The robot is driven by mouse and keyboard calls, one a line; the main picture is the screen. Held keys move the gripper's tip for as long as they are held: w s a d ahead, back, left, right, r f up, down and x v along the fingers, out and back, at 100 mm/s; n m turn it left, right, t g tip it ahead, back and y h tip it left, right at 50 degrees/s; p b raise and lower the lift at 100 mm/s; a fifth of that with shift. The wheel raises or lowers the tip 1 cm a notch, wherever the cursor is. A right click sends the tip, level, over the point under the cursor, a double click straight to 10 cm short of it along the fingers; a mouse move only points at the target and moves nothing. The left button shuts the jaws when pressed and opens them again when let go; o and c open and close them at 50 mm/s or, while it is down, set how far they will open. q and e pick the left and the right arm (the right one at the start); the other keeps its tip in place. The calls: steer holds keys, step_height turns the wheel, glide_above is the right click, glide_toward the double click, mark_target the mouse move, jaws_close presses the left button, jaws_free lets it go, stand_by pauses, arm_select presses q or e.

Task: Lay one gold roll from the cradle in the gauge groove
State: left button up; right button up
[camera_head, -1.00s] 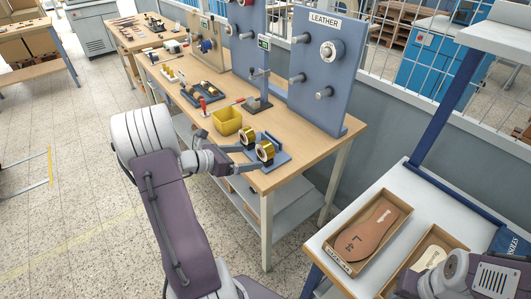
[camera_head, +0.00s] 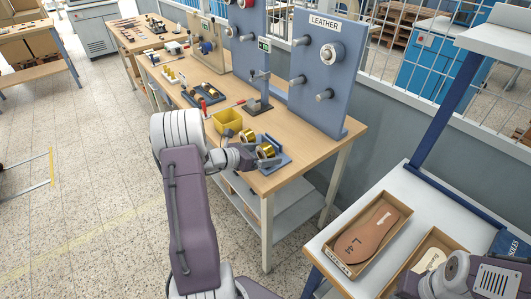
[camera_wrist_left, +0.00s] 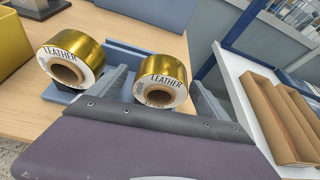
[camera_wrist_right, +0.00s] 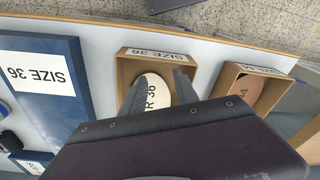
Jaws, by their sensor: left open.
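Two gold foil rolls with LEATHER labels, a right one (camera_head: 265,150) and a left one (camera_head: 247,135), sit on the blue cradle (camera_head: 283,158) at the front of the bench. In the left wrist view, my left gripper (camera_wrist_left: 160,88) is open. Its fingers stand on either side of the right roll (camera_wrist_left: 163,72), with one finger between the two rolls. The left roll (camera_wrist_left: 80,58) is outside the fingers. Contact cannot be told. My right gripper (camera_wrist_right: 158,85) is open over a box with a pale insole. I cannot make out the gauge groove.
A yellow bin (camera_head: 227,121) stands just behind the rolls. A dark stand (camera_head: 258,104) and the tall LEATHER board (camera_head: 325,75) are farther back. Boxed insoles, one brown (camera_head: 367,230), lie on the white table at right. Bare bench lies between bin and cradle.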

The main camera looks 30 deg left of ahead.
mark_target(267, 146)
arm_select(q)
steer(key=shift+s+r, duration=0.1)
steer(key=c, duration=1.6)
steer(key=r, duration=0.2)
steer(key=d+r, duration=0.1)
steer(key=r, duration=0.1)
steer(key=shift+r, duration=0.35)
steer(key=w+d+r, duration=0.1)
steer(key=d+r, duration=0.1)
steer(key=d, duration=0.1)
steer(key=w+d+r, duration=0.1)
steer(key=d+r, duration=0.1)
steer(key=d, duration=0.1)
steer(key=w+d+r, duration=0.1)
steer(key=d+r, duration=0.1)
steer(key=d, duration=0.2)
steer(key=shift+w+r, duration=0.2)
steer(key=shift+r, duration=0.05)
